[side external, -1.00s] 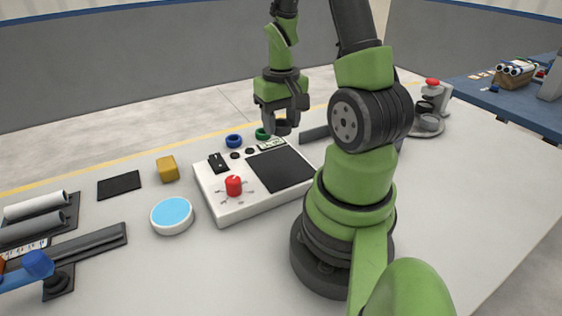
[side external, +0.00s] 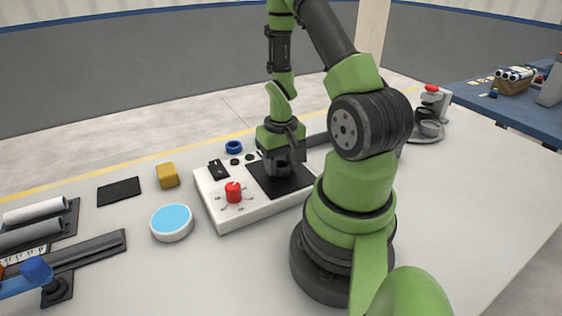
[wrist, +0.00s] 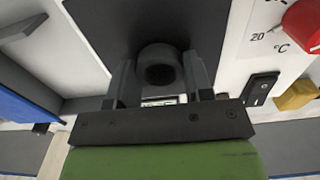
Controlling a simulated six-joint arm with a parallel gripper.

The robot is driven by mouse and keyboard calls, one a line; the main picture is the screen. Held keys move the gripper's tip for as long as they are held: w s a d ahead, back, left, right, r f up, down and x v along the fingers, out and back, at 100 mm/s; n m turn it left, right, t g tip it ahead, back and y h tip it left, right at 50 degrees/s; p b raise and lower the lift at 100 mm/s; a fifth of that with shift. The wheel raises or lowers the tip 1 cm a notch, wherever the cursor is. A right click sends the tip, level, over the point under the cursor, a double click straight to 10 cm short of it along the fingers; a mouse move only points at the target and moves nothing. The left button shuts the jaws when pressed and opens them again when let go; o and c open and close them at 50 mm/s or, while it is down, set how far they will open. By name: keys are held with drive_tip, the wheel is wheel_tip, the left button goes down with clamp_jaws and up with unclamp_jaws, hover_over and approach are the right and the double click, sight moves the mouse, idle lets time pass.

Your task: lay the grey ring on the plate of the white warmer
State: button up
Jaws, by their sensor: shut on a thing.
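The white warmer (side external: 245,215) stands on the table with a black square plate (side external: 300,182) on its right part. My gripper (side external: 283,168) is low over the back part of the plate, pointing down. In the wrist view my gripper (wrist: 160,80) has its two fingers on either side of a dark grey ring (wrist: 158,62) and is shut on it. The ring is over the black plate (wrist: 120,25); I cannot tell whether it touches it. In the side view the fingers mostly hide the ring.
The warmer carries a red knob (side external: 233,191) and a black switch (side external: 217,168). A blue ring (side external: 233,147) lies behind it. A yellow block (side external: 167,175) and a round blue-topped dish (side external: 172,221) stand to its left. A dark bar (side external: 318,139) lies behind on the right.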

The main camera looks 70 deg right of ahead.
drive_tip(key=shift+f, duration=0.15)
drive_tip(key=o, duration=0.9)
wheel_tip(320, 180, up, 12)
drive_tip(key=w+a+r+n+t, duration=0.2)
drive_tip(key=w+a+r+t, duration=0.1)
drive_tip(key=a+r, duration=0.5)
drive_tip(key=s+a+r+n+t, duration=0.1)
drive_tip(key=a+r, duration=0.1)
drive_tip(key=a, duration=0.2)
drive_tip(key=s+a+r+n+t+y, duration=0.1)
drive_tip(key=s+a+r, duration=0.1)
drive_tip(key=a, duration=0.2)
drive_tip(key=s+a+r+n+t+y, duration=0.1)
drive_tip(key=a+r+t, duration=0.1)
drive_tip(key=a+r, duration=0.1)
drive_tip(key=shift+s+a, duration=0.15)
drive_tip(key=shift+a, duration=0.25)
